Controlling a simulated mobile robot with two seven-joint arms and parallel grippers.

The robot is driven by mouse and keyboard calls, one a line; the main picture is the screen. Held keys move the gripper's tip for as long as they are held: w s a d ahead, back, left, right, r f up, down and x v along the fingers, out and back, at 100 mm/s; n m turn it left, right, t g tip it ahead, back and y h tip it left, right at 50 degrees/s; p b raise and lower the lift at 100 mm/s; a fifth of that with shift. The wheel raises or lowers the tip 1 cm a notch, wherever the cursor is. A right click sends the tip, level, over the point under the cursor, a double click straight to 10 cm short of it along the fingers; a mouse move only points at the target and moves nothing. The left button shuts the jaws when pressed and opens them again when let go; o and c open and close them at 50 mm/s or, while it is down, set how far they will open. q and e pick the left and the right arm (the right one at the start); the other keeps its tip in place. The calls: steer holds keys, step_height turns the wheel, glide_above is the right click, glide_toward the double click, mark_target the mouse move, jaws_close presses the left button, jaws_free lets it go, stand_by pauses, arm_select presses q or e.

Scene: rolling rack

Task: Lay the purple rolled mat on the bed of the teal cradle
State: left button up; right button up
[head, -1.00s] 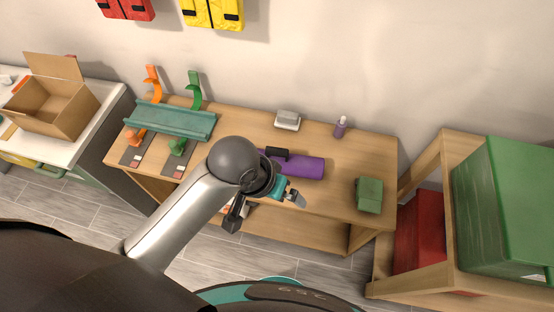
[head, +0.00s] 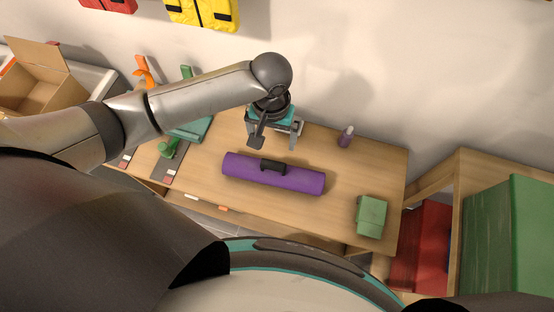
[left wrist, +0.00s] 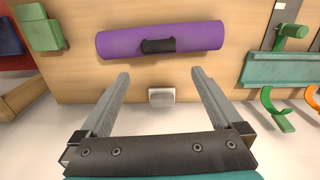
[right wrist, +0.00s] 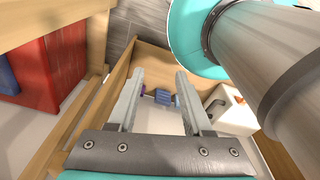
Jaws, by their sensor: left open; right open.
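The purple rolled mat (head: 300,180) lies on the wooden table with a black strap handle (head: 272,167) at its middle. It also shows in the left wrist view (left wrist: 120,43), beyond the fingertips. My left gripper (head: 274,145) is open and empty above the table, behind the mat, apart from it. The teal cradle (head: 190,131) is at the table's left, largely hidden by my left arm; part of it also shows at the right of the left wrist view (left wrist: 280,70). My right gripper (right wrist: 160,75) is open and empty, seen only in its own wrist view.
A small grey-white item (left wrist: 161,97) lies below the left fingers. A wooden rack (head: 449,190) stands at right. An orange hook (head: 143,73) rises behind the cradle.

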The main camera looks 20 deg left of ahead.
arm_select(q)
steer(key=b, duration=0.1)
glide_above(274, 163)
steer(key=f, duration=0.5)
steer(key=shift+s+a+f, duration=0.15)
steer(key=shift+a+f, duration=0.05)
steer(key=shift+f, duration=0.1)
step_height(274, 163, down, 3)
steer(key=shift+r+b, duration=0.15)
steer(key=shift+b, duration=0.35)
steer(key=shift+f, duration=0.8)
step_height(274, 163, down, 5)
steer(key=shift+d+r+b, duration=0.1)
steer(key=shift+r+b, duration=0.05)
steer(key=shift+b, duration=0.7)
arm_select(e)
steer(key=s+f, duration=0.1)
steer(key=f, duration=0.1)
steer(key=s+f, duration=0.1)
steer(key=f, duration=0.1)
steer(key=shift+s, duration=0.1)
arm_select(q)
steer(key=shift+r, duration=0.1)
jaws_close()
arm_select(e)
steer(key=shift+s, duration=0.15)
